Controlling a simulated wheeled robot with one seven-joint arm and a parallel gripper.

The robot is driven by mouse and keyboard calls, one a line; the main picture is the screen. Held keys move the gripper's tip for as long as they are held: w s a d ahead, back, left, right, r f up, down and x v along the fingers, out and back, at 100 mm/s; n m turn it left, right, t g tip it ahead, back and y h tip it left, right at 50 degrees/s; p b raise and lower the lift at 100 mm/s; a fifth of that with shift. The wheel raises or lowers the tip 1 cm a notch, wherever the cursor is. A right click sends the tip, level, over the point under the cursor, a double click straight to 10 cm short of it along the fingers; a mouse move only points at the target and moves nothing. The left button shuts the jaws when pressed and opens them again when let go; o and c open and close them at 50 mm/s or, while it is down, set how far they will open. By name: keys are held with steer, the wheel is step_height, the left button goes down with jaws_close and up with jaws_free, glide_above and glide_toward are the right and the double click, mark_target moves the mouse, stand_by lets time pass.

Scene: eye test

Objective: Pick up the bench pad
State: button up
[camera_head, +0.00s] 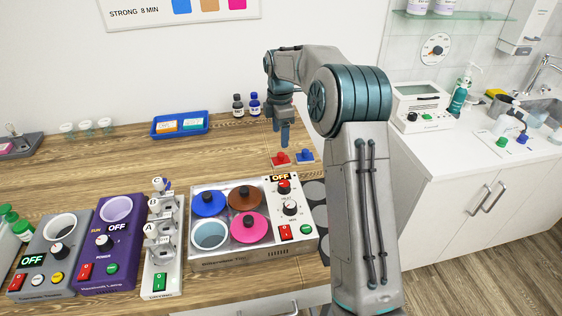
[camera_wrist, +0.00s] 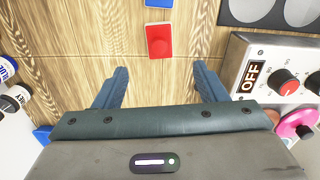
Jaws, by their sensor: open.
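I cannot tell for sure which thing is the bench pad. My gripper (camera_head: 285,140) points down above the bench near the red piece. In the wrist view my gripper (camera_wrist: 159,75) is open, with nothing between its fingers.
A white heater box (camera_head: 252,248) with coloured lids stands in front, close on the right in the wrist view (camera_wrist: 240,62). A dark plate with round spots (camera_head: 316,192) is partly behind my arm. Bare wood (camera_head: 225,150) lies left.

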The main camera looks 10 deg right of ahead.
mark_target(281, 154)
step_height(281, 154, down, 10)
steer(key=shift+d+r+p, duration=0.15)
steer(key=shift+r+p, duration=0.1)
steer(key=shift+p, duration=0.35)
steer(key=shift+c, duration=0.3)
steer(key=c, duration=1)
